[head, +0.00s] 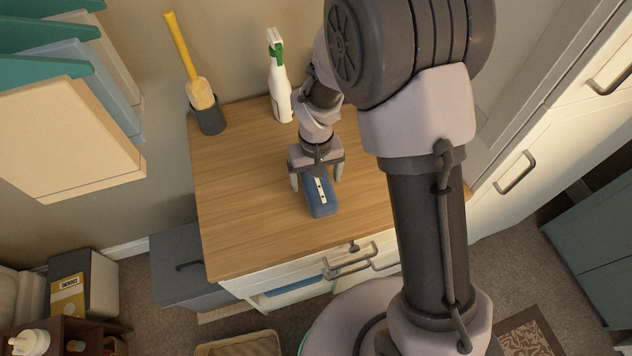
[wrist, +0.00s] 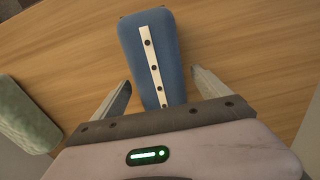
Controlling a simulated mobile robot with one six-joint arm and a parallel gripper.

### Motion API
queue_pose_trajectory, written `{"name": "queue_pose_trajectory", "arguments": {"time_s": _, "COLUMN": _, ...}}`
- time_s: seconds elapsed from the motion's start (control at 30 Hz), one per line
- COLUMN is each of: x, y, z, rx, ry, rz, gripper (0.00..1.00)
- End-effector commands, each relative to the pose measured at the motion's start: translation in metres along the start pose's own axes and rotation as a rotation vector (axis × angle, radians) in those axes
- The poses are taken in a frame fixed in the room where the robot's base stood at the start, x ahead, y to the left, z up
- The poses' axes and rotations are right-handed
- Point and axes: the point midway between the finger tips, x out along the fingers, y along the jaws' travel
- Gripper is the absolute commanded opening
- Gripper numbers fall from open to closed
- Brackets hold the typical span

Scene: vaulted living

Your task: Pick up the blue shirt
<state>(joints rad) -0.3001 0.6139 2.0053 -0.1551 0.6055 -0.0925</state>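The blue shirt (head: 319,201) is a folded, rounded blue block with a white strip and dark buttons. It lies on the wooden counter top (head: 235,190). In the wrist view the shirt (wrist: 177,55) runs between my fingers, and its near end is hidden behind the gripper body. My gripper (head: 317,180) is over the shirt's far end in the head view, pointing down. Its two fingers are spread, one on each side of the shirt, with a visible gap on both sides in the wrist view (wrist: 160,88). I cannot tell the exact height of the fingertips.
A white spray bottle with a green trigger (head: 279,85) and a dark holder (head: 210,119) with a yellow-handled brush stand at the back of the counter. A drawer (head: 300,290) below is slightly open, with something blue inside. The counter's left part is clear.

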Motion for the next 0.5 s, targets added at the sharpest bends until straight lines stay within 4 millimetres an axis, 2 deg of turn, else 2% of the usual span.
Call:
{"name": "queue_pose_trajectory", "arguments": {"time_s": 0.03, "x": -0.0004, "y": 0.0, "z": 0.0, "rx": 0.0, "ry": 0.0, "rz": 0.0, "gripper": 0.76}}
{"name": "queue_pose_trajectory", "arguments": {"time_s": 0.07, "x": -0.0004, "y": 0.0, "z": 0.0, "rx": 0.0, "ry": 0.0, "rz": 0.0, "gripper": 0.7}}
{"name": "queue_pose_trajectory", "arguments": {"time_s": 0.4, "x": -0.0004, "y": 0.0, "z": 0.0, "rx": 0.0, "ry": 0.0, "rz": 0.0, "gripper": 0.03}}
{"name": "queue_pose_trajectory", "arguments": {"time_s": 0.5, "x": -0.0005, "y": 0.0, "z": -0.0001, "rx": 0.0, "ry": 0.0, "rz": 0.0, "gripper": 0.0}}
